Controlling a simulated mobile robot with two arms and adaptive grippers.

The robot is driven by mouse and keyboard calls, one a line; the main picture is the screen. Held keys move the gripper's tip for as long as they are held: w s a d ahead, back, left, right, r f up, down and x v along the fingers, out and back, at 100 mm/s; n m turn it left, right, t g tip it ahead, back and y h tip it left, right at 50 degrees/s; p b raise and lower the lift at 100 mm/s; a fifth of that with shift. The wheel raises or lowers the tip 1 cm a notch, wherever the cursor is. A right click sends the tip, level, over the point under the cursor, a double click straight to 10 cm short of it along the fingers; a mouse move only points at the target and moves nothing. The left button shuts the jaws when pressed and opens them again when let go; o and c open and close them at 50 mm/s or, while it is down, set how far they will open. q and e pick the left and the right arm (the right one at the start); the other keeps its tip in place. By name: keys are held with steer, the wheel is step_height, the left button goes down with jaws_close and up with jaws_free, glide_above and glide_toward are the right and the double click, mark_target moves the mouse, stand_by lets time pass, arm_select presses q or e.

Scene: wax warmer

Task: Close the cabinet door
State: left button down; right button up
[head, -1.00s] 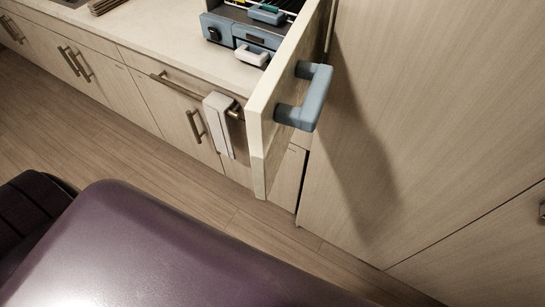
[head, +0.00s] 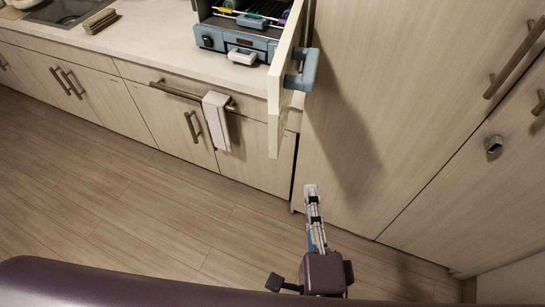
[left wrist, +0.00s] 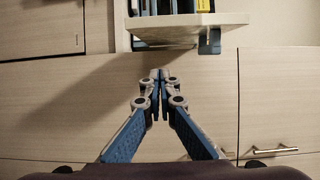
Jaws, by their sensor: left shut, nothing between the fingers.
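The cabinet door (head: 276,100) stands open, seen nearly edge-on at the top middle of the head view, with a blue-grey handle (head: 303,70) on its right face. In the left wrist view the door (left wrist: 190,28) spans the top, its handle (left wrist: 210,42) on the near side. My left gripper (head: 311,190) is shut and empty, below the door and apart from it in the head view. In the left wrist view its fingertips (left wrist: 160,75) meet just below the door's edge. My right gripper is not in view.
A blue-grey toaster oven (head: 240,38) stands on the counter left of the door. A white towel (head: 217,121) hangs from a drawer bar. Tall cabinet fronts (head: 380,90) fill the right, with long handles (head: 515,60). The wood floor (head: 150,210) is clear.

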arm_select(q)
steer(key=w+a+p, duration=0.2)
steer(key=w+a, duration=0.3)
steer(key=w, duration=0.5)
steer(key=shift+w+a+r, duration=0.25)
steer(key=shift+r, duration=0.2)
